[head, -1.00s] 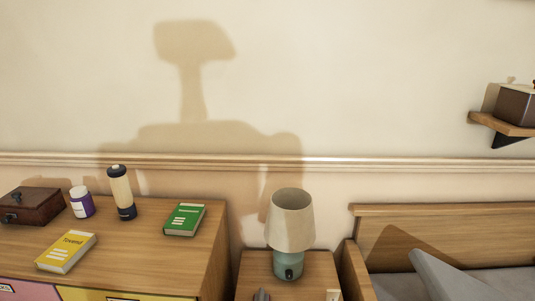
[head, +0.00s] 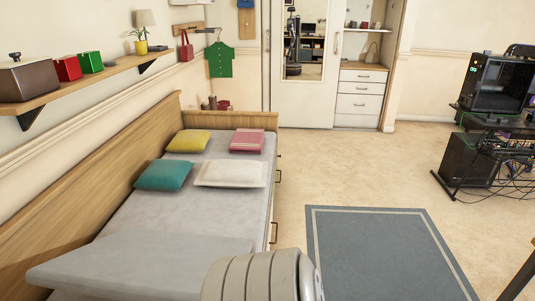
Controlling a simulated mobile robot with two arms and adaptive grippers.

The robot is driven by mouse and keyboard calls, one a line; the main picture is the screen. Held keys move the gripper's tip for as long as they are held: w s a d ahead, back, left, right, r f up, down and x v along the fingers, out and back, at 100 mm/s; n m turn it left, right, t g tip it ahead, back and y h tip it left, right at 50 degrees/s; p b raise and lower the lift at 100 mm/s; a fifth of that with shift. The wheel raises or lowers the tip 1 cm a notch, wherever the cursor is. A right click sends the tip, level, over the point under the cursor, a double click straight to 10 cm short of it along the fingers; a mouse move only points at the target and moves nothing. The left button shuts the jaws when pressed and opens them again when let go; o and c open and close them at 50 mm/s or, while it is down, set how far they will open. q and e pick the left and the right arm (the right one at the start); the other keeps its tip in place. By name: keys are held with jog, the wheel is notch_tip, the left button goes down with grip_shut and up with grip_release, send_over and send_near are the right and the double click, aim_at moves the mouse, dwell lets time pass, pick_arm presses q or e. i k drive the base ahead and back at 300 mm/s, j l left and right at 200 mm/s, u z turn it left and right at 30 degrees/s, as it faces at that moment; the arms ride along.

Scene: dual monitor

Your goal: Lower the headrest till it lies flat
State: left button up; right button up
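The bed (head: 195,215) stands along the left wall with a grey mattress and a wooden back panel. The headrest (head: 140,262) is a flat grey slab at the bed's near end. Its near left edge stands raised above the mattress, so it looks tilted and not flat. Its underside and hinge are hidden. A ribbed grey part of my own arm shows at the bottom middle, beside the headrest's right end. Neither of my grippers is in view.
Yellow (head: 188,141), pink (head: 246,141), teal (head: 163,175) and white (head: 230,173) cushions lie on the bed's far half. A wall shelf (head: 100,85) hangs above it. A blue-grey rug (head: 385,250) and open floor lie right of the bed. A computer desk (head: 490,125) stands far right.

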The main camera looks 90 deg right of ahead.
aim_at(127, 264)
jog(key=z, duration=2.5)
